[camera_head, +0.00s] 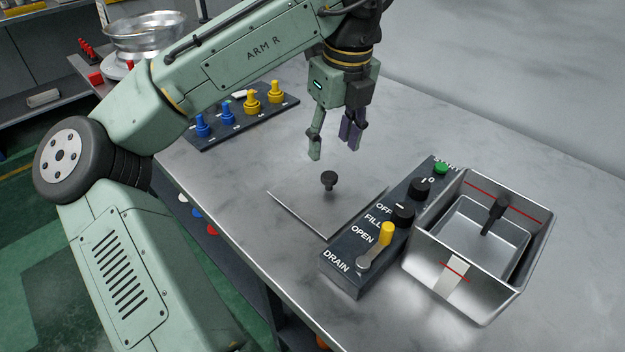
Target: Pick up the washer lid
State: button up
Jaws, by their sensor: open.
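The washer lid (325,208) is a flat grey metal plate lying on the metal bench, with a short black knob (329,180) standing up near its middle. Its far edges blend into the bench top. My gripper (333,151) points down above the knob, with its two fingers spread apart and nothing between them. The fingertips show a little higher than the knob in the picture and do not touch it.
A dark control box (345,273) with knobs and a yellow-tipped lever stands right of the lid. Beyond it is an open metal tank (463,292) with an upright black handle inside. A dark board (212,140) with blue and yellow pieces lies at the back left.

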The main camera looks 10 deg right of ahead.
aim_at(329, 175)
jog(key=f, duration=0.6)
jog(key=f+p, duration=0.1)
jog(key=f, duration=0.2)
jog(key=shift+w, duration=0.4)
jog(key=shift+c, duration=0.3)
grip_shut()
